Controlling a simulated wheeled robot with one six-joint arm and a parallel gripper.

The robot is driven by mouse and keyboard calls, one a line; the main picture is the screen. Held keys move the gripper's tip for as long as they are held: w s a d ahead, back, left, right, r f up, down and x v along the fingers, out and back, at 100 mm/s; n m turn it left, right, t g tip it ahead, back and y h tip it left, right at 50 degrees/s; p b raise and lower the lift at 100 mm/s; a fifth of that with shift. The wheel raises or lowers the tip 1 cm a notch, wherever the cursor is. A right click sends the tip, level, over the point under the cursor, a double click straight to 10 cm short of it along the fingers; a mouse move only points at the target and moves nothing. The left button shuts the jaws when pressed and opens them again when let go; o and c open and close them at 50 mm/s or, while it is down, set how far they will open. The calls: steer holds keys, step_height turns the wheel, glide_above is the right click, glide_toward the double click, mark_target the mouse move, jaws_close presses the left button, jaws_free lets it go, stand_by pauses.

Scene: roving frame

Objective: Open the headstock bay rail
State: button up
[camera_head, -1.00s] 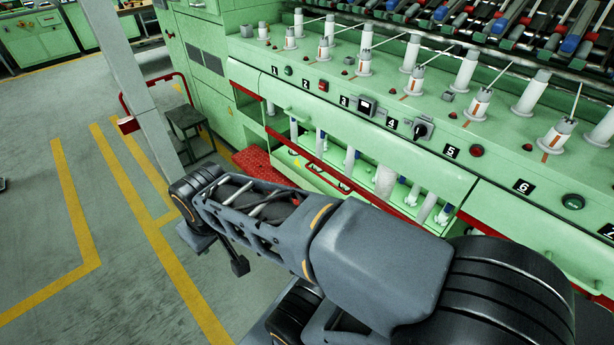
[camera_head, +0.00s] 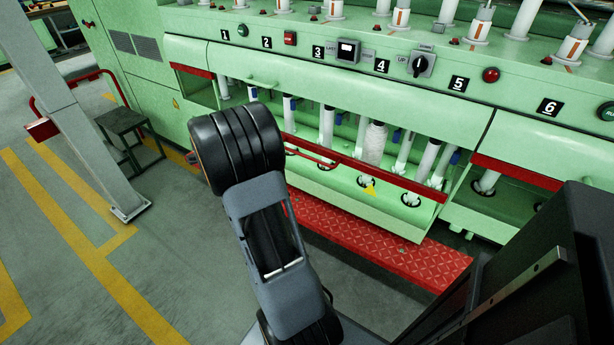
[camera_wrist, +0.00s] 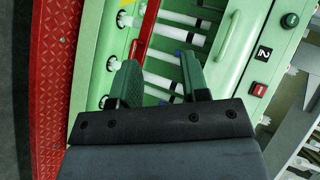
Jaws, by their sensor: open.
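The red rail (camera_head: 405,182) runs along the front of the open lower bay of the green machine. Its left part is hidden behind my arm in the head view. In the wrist view a red rail (camera_wrist: 146,28) slants down from the top edge toward my gripper (camera_wrist: 160,72). The two green fingers are apart with nothing held between them. Whether the rail lies between the fingers or beyond them, I cannot tell. My gripper is hidden behind my arm in the head view.
A red tread step (camera_head: 380,248) lies below the bay. A green cover (camera_head: 330,95) with numbered labels and buttons above it overhangs the bay. White tubes (camera_head: 326,125) stand inside. A grey post (camera_head: 75,110) and a small stool (camera_head: 125,125) stand left. Floor at left is open.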

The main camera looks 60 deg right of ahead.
steer(key=s+d+f+m+g+h+b, duration=0.4)
steer(key=s+d+f+m, duration=0.15)
steer(key=d+f, duration=0.4)
steer(key=m+g+h+b, duration=0.1)
steer(key=m+g+b, duration=0.1)
steer(key=m+g, duration=0.25)
glide_toward(306, 157)
steer(key=shift+m, duration=0.3)
steer(key=shift+b+x, duration=1.55)
steer(key=shift+x, duration=3.9)
steer(key=shift+w+f, duration=0.1)
steer(key=shift+a, duration=0.1)
jaws_close()
